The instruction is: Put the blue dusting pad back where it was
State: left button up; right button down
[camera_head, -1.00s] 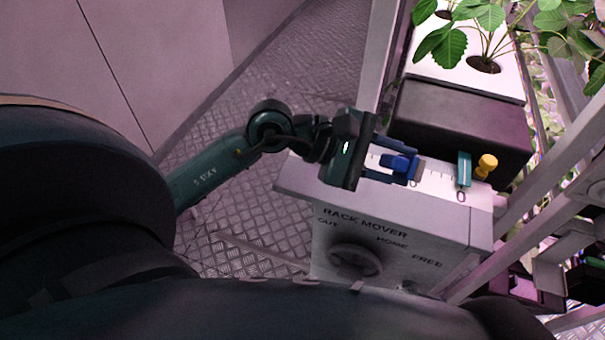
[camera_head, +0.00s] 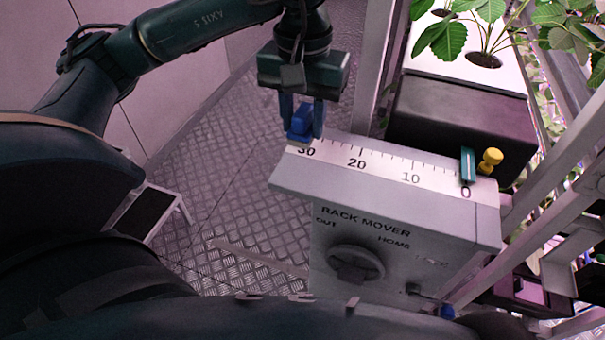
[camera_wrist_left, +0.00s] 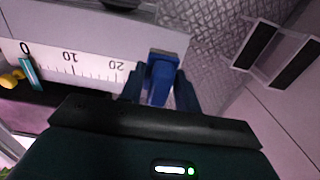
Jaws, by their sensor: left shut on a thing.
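The blue dusting pad (camera_head: 299,122) is a small blue block with a pale underside. It is at the left end of the scale strip on the grey rack mover box, by the 30 mark. My left gripper (camera_head: 302,120) comes down from above and is shut on it. In the left wrist view the pad (camera_wrist_left: 160,80) sits between the two fingers of the gripper (camera_wrist_left: 160,88), just past the 20 mark. I cannot tell whether its underside touches the strip. My right gripper is not in view.
The rack mover box (camera_head: 400,235) has a knob (camera_head: 355,263) on its front. A teal pointer (camera_head: 468,166) and a yellow knob (camera_head: 490,160) stand by the 0 mark. Plants in a dark trough (camera_head: 460,120) and rack posts are behind and to the right. A small black-topped stand (camera_head: 143,216) is at left.

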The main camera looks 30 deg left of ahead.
aim_at(302, 177)
pick_arm(q)
notch_tip(302, 177, down, 10)
jog(key=shift+r+p, duration=0.25)
jog(key=shift+p, duration=0.2)
jog(key=o, duration=0.9)
jog(key=shift+r, duration=0.1)
notch_tip(302, 177, up, 11)
jog(key=shift+b, duration=0.55)
jog(key=shift+r, duration=0.5)
